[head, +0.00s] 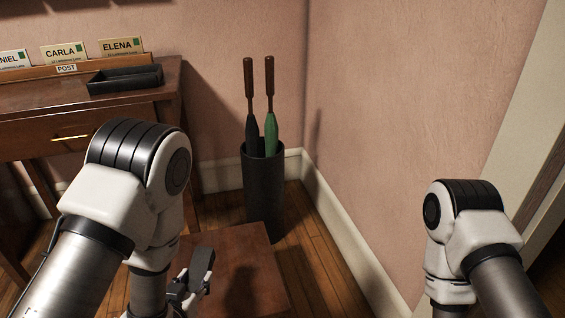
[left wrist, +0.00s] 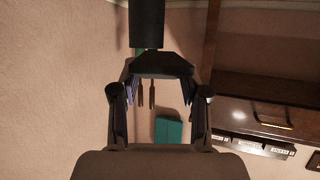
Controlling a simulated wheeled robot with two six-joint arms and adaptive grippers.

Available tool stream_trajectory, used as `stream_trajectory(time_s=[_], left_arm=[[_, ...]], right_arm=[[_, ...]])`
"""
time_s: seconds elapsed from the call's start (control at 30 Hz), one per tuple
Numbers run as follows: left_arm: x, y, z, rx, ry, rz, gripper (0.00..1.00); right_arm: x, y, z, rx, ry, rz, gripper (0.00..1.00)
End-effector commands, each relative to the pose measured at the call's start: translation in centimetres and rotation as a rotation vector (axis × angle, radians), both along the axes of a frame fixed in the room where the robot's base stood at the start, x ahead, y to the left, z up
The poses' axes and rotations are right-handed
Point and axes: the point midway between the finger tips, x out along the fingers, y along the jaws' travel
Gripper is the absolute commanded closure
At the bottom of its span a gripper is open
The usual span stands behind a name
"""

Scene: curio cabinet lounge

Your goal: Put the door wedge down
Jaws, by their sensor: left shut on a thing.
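The door wedge (head: 202,263) is a dark grey, slim block. In the head view it sticks up at a tilt from my left gripper (head: 188,287), which is shut on it. The wedge shows in front of a brown wooden surface (head: 240,250) low in the picture; I cannot tell whether it touches that surface. In the left wrist view a dark shape, apparently the wedge (left wrist: 160,64), lies across the tips of my left gripper (left wrist: 160,78). My right arm shows at the right of the head view, but its gripper is out of frame.
A dark cylindrical stand (head: 263,190) with two umbrellas (head: 260,125) stands in the corner beyond the wooden surface. A desk (head: 100,108) at the left bears a black tray (head: 125,80) and name cards (head: 120,48). A teal rectangle (left wrist: 168,130) shows between my left fingers.

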Motion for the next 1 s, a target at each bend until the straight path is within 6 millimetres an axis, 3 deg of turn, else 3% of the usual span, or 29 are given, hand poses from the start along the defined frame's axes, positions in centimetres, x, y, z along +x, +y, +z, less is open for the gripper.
stream_trajectory(time_s=[0.1,0.27,0.37,0.43,0.57,0.63,0.87,1.0], left_arm=[[2.8,-0.1,2.4,0.000,-0.008,0.009,0.91],[6.4,-0.2,4.2,-0.001,-0.006,0.028,0.91],[8.6,-0.2,4.4,-0.001,-0.003,0.047,0.91],[9.7,-0.2,3.1,-0.002,0.002,0.062,0.91],[9.5,0.2,0.2,-0.001,0.008,0.088,0.91],[9.4,0.2,2.2,-0.001,0.001,0.090,0.91],[8.4,0.2,6.2,0.000,0.002,0.090,0.91],[7.6,0.1,9.9,0.000,0.002,0.090,0.91]], right_arm=[[0.0,0.0,0.6,0.000,0.000,0.000,0.60],[0.0,0.0,1.0,0.000,0.000,0.000,0.60],[0.0,0.0,1.2,0.000,0.000,0.000,0.60],[0.0,0.0,1.2,0.000,0.000,0.000,0.60],[0.0,0.0,1.2,0.000,0.000,0.000,0.60],[0.0,0.0,3.1,0.000,0.001,0.000,0.60],[0.0,0.0,7.7,0.000,0.000,0.000,0.60],[0.0,0.0,11.7,0.000,0.000,0.000,0.60]])
